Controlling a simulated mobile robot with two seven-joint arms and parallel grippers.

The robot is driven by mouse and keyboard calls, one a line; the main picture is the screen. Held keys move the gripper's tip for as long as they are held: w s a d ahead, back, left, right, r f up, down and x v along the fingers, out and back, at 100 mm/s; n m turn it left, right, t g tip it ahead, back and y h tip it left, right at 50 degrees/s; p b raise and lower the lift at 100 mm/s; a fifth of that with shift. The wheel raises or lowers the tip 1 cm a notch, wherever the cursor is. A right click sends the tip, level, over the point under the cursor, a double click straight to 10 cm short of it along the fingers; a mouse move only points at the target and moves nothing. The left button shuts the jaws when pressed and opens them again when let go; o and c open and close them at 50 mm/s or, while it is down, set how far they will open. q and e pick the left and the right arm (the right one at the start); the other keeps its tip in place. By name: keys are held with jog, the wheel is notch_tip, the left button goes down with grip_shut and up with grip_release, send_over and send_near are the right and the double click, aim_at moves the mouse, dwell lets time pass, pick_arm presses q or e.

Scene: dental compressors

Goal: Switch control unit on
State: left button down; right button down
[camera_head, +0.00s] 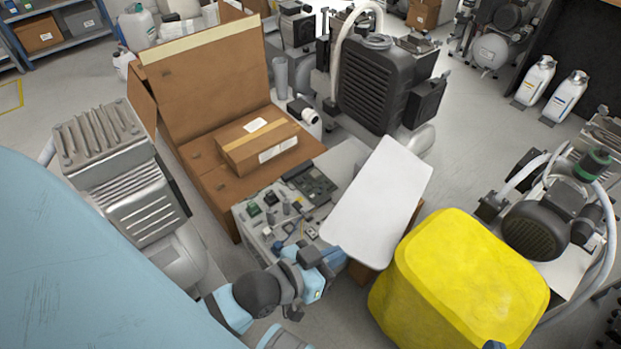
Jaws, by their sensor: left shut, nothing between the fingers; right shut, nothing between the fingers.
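The control unit (246,224) is a light grey box with small switches, knobs and dark modules on its upper face, in the middle of the head view. A dark module with a display (312,184) sits at its far right end. My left arm comes in from the lower left, and my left gripper (318,256) is at the near right end of the unit. Its fingers are small and partly hidden by the wrist; they look shut and empty. I cannot tell whether they touch the unit. Only a tiny bluish part shows at the bottom edge; my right gripper cannot be made out.
A white flat panel (378,205) lies tilted right of the unit. A yellow rounded block (465,280) stands near right. An open cardboard box (210,85) with a smaller carton (258,142) is behind. Compressors stand at left (140,205), behind (380,85) and right (535,230).

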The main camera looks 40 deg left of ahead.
jog(key=shift+a+f+b, duration=0.2)
jog(key=shift+f+b, duration=0.75)
jog(key=shift+b, duration=0.15)
jog(key=shift+r, duration=0.1)
